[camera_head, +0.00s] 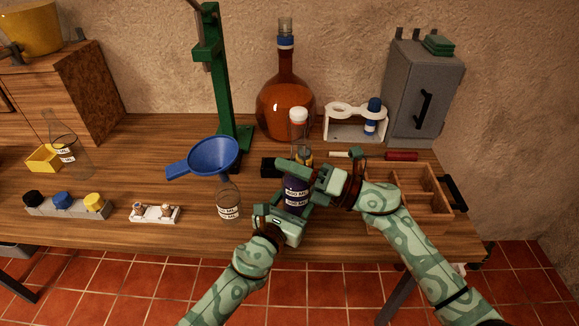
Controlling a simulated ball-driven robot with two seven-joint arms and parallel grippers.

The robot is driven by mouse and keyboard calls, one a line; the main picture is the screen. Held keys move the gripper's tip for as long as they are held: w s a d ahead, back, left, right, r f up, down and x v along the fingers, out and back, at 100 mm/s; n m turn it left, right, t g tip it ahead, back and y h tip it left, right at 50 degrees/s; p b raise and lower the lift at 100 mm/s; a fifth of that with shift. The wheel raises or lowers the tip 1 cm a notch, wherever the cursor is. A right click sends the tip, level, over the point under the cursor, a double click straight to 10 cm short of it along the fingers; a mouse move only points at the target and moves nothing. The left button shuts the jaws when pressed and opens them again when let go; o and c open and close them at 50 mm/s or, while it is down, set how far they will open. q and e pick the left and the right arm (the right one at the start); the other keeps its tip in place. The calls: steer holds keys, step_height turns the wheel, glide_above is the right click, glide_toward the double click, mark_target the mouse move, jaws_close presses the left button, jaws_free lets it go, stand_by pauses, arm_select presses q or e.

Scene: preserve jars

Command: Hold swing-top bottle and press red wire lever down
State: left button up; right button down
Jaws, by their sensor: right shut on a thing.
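The swing-top bottle (293,196) is a dark blue-purple bottle with white labels, upright near the table's front middle. My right gripper (301,178) is shut on its upper part from the right. My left gripper (280,224) is low at the bottle's front, close to its base. Whether its fingers touch the bottle or how far they are open cannot be told. The bottle's top is largely covered by my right gripper, and I cannot make out the red wire lever.
A blue funnel (213,155) sits over a clear bottle (228,200) just left. A wooden divided tray (408,222) is close on the right, partly behind my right arm. A large amber flask (284,106) and a white rack (342,127) stand behind.

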steer(key=shift+w+r, duration=0.1)
steer(key=c, duration=1.5)
jaws_free()
steer(key=shift+o, duration=0.2)
steer(key=shift+d, duration=0.1)
